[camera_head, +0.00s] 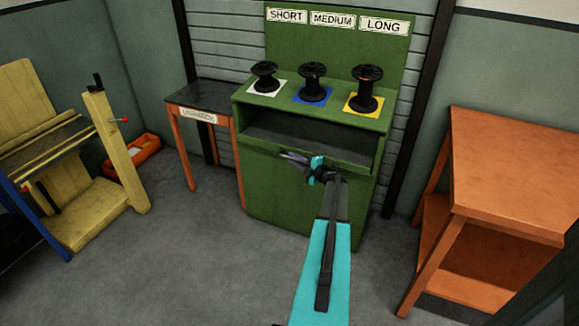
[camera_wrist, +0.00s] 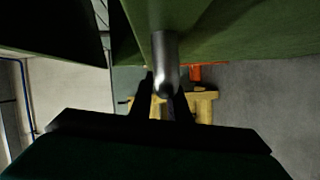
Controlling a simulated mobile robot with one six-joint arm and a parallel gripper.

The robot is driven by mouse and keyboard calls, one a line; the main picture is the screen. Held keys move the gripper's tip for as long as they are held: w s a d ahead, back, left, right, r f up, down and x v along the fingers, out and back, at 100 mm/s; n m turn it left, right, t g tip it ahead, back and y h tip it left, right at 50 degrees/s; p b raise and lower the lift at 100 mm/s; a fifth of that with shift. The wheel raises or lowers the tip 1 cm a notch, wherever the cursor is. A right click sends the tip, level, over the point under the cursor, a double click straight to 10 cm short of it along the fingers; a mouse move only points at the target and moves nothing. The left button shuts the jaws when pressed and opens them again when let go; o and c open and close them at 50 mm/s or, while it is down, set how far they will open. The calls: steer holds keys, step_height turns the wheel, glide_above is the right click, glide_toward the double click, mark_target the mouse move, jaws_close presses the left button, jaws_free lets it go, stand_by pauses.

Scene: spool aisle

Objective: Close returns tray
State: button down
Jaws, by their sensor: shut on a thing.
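The returns tray (camera_head: 300,143) appears as a dark, open-topped drawer in the front of the green cabinet (camera_head: 265,185), below the spool shelf. It looks pulled out, though how far is hard to tell. In the wrist view, a round grey metal handle (camera_wrist: 164,62) runs beneath a green panel. My gripper (camera_head: 296,160) is at the tray's front. It also shows in the wrist view (camera_wrist: 164,92), its dark fingers on either side of the handle and shut on it.
Black spools stand on white (camera_head: 263,87), blue (camera_head: 313,95) and yellow (camera_head: 363,102) squares on top. A small dark table (camera_head: 205,95) stands left, an orange bench (camera_head: 520,170) right, and a yellow wooden rack (camera_head: 85,210) far left. The grey floor between is clear.

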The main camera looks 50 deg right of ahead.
steer(key=shift+w+d, duration=0.1)
steer(key=shift+d, duration=0.65)
steer(key=shift+r, duration=0.1)
steer(key=c, duration=1.7)
jaws_free()
steer(key=shift+d, duration=0.1)
steer(key=shift+s+a, duration=0.35)
steer(key=shift+s, duration=0.35)
steer(key=s, duration=0.4)
steer(key=s+a, duration=0.1)
steer(key=s, duration=0.3)
steer(key=s+r+b, duration=0.1)
steer(key=s, duration=0.3)
steer(key=shift+a, duration=0.3)
